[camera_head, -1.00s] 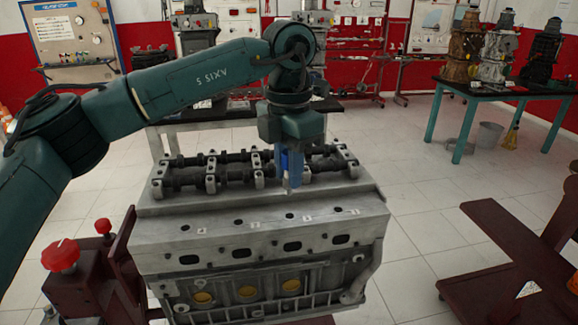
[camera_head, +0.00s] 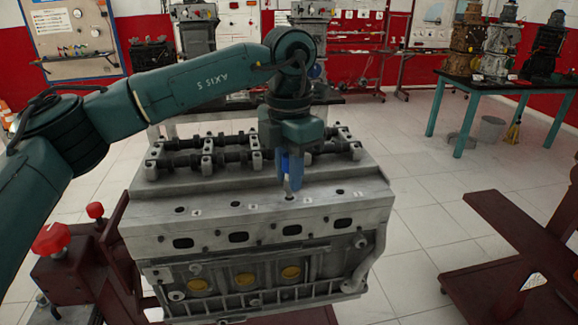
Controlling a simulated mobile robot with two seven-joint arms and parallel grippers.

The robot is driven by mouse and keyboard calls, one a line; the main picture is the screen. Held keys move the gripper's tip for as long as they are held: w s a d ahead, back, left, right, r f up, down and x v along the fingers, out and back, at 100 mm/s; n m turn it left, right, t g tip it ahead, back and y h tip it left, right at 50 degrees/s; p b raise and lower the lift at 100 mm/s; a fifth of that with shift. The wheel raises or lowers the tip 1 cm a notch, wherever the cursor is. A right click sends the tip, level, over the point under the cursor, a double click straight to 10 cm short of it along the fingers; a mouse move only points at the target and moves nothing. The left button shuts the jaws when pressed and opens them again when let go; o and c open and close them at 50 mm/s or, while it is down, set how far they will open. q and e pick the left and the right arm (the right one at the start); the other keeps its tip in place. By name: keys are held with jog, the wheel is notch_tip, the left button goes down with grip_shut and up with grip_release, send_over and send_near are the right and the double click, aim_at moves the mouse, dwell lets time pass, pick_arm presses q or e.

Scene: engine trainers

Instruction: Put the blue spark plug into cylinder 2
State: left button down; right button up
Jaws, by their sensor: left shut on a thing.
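My left gripper (camera_head: 290,172) reaches in from the left and points down over the front top edge of the grey engine block (camera_head: 225,222). It is shut on the blue spark plug (camera_head: 291,166), whose lower end points down. The plug stands just above the third hole from the left (camera_head: 289,198), marked with a small label that seems to read 2. Whether its tip touches the hole is too small to tell. Other holes in the row show left (camera_head: 181,210) and right (camera_head: 340,192). My right gripper is not in view.
Camshafts (camera_head: 215,152) lie across the back of the engine's top, close behind the gripper. A dark red stand with a red knob (camera_head: 51,238) is at the left. Another dark red stand (camera_head: 525,240) is at the right. A teal-legged table (camera_head: 500,92) with engines stands behind.

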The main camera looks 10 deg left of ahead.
pick_arm(q)
jog(key=shift+f, duration=0.25)
dwell(0.5)
jog(key=shift+f+b, duration=0.4)
jog(key=shift+b, duration=0.05)
jog(key=shift+f, duration=0.3)
dwell(0.3)
jog(key=c, duration=1.2)
grip_release()
jog(key=shift+o, duration=0.2)
